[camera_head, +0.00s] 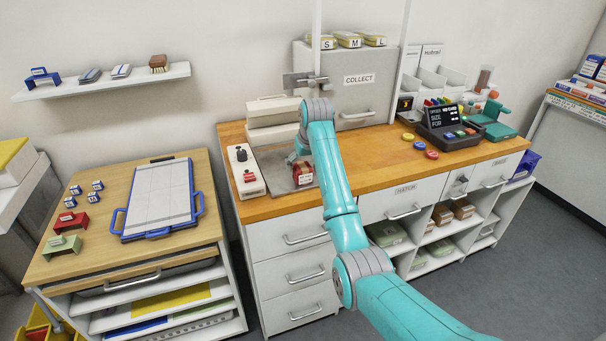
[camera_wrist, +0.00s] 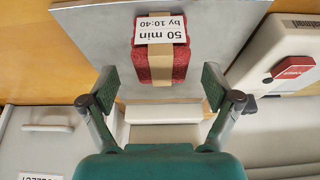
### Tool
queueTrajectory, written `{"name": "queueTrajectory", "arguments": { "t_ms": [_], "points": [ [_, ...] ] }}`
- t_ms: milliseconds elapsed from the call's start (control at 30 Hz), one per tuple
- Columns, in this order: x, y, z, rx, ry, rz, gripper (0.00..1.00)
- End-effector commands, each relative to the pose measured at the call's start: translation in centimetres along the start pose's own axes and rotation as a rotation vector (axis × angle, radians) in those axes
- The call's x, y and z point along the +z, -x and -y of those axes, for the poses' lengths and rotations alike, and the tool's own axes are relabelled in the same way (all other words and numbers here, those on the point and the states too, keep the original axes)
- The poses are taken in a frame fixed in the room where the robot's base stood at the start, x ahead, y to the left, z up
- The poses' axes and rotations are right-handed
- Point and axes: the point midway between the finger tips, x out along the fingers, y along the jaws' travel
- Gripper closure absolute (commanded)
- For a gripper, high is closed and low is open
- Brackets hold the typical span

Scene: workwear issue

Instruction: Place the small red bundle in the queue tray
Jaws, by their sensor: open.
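The small red bundle (camera_head: 304,176) sits on a grey plate (camera_head: 275,170) on the wooden counter. In the wrist view the bundle (camera_wrist: 152,68) has a tan band and a white label reading "50 min by 10:40". My gripper (camera_wrist: 160,84) is open and empty, its two green-padded fingers apart, with the bundle ahead between them in the picture. In the head view my gripper (camera_head: 297,158) is low over the plate beside the bundle, partly hidden by my arm. A white gridded tray with blue handles (camera_head: 160,206) lies on the left table; no label names it the queue tray.
A white device with red and black parts (camera_head: 244,170) stands left of the plate. White boxes (camera_head: 272,117) and a grey COLLECT cabinet (camera_head: 350,85) stand behind. Small blue, red and green stands (camera_head: 68,222) lie left of the tray. A gap separates table and counter.

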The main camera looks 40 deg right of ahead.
Motion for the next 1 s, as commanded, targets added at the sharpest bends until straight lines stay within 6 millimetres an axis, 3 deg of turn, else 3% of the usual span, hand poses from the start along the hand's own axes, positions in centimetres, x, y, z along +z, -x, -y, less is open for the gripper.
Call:
{"name": "queueTrajectory", "arguments": {
  "t_ms": [300,600,867,1000],
  "points": [
    [0.1,-4.1,0.1,0.0,0.001,0.002,0.11],
    [0.1,-4.4,0.1,0.0,0.001,0.0,0.11],
    [0.1,-4.4,0.1,0.0,0.001,0.0,0.76],
    [0.1,-4.4,0.1,0.0,0.001,0.0,0.83]
  ]
}}
